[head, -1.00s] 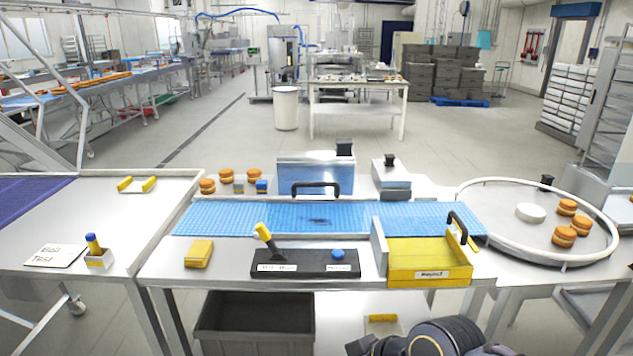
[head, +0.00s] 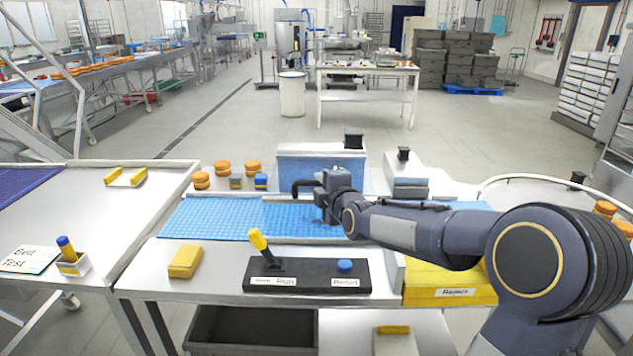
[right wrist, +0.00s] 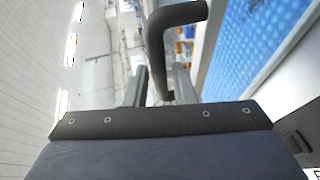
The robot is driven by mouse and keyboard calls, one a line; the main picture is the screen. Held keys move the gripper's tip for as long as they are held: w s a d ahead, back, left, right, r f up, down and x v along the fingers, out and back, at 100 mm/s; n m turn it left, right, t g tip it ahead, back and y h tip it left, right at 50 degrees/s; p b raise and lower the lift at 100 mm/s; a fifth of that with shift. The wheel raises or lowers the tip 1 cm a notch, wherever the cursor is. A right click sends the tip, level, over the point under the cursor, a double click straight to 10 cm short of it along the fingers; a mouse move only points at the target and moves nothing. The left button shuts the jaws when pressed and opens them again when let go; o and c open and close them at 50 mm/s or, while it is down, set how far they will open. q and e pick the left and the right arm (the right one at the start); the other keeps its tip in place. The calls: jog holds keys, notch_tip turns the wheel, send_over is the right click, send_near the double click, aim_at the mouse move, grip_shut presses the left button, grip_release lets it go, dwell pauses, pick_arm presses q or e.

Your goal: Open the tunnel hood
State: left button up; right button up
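The tunnel hood (head: 312,165), a pale blue box with a light top edge, stands at the middle of the blue belt (head: 210,218). It appears down. Its dark bar handle (head: 300,186) is on the front side, partly hidden by my right gripper (head: 326,183). In the right wrist view the handle (right wrist: 184,14) bends down between the two fingers of my right gripper (right wrist: 163,88). The fingers stand apart around the bar, with a slight gap on the left side. Firm contact cannot be seen. My left gripper is not in view.
A black control box (head: 310,276) with a yellow lever (head: 258,240) and blue button (head: 345,266) sits in front of the belt. A yellow reject bin (head: 450,290) is under my right arm. Filled rounds (head: 222,167) stand behind the belt. A yellow block (head: 185,261) lies front left.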

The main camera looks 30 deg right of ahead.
jog(key=shift+x, duration=1.9)
jog(key=shift+d, duration=0.1)
grip_shut()
